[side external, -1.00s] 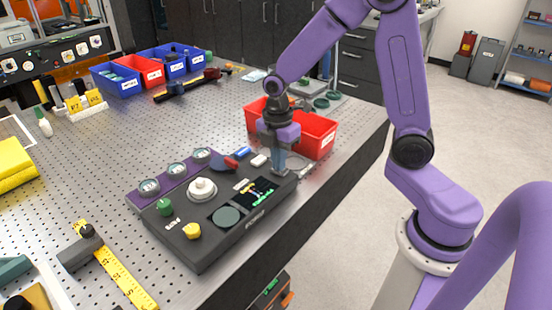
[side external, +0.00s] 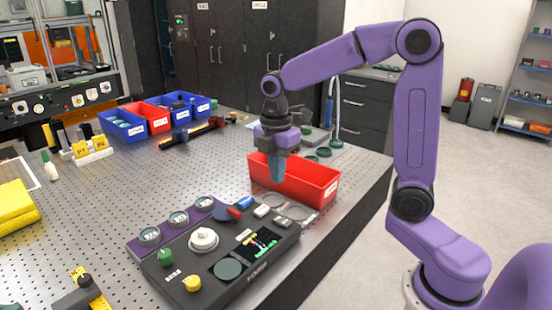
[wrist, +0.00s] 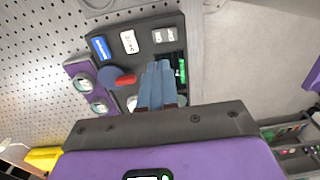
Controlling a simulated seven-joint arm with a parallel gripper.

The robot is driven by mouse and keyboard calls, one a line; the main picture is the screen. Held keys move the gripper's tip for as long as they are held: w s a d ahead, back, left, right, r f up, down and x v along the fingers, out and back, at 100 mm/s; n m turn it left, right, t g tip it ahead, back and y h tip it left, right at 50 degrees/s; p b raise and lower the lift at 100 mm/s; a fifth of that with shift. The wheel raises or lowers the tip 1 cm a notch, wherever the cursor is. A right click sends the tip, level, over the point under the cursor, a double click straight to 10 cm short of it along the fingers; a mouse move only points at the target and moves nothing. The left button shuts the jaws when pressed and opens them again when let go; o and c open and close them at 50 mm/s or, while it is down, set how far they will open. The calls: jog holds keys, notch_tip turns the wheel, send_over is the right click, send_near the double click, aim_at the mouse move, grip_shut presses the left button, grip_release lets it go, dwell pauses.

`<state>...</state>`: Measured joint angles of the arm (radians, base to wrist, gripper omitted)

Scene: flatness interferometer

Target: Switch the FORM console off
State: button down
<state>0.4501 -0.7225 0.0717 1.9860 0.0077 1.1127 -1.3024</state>
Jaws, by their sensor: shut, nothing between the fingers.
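The dark FORM console (side external: 205,262) lies on the perforated bench with its label on the front edge. Its small screen (side external: 257,242) is lit with coloured traces. Along its far edge are a blue key (side external: 244,203) and pale keys (side external: 262,211). In the wrist view the blue key (wrist: 101,46), a white key (wrist: 129,41) and a paired pale switch (wrist: 165,35), apparently marked ON and OFF, show beyond my fingertips. My gripper (side external: 277,182) is shut and empty, pointing down above the console's far right end. In the wrist view its blue fingers (wrist: 155,66) hide part of the screen.
A red bin (side external: 310,187) stands just behind my gripper. The console also carries a white knob (side external: 203,239), a green knob (side external: 137,256) and a yellow knob (side external: 192,284). The bench edge is close on the right.

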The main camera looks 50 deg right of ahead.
jog(key=r, duration=0.3)
jog(key=shift+w+r, duration=0.15)
jog(key=shift+w, duration=0.05)
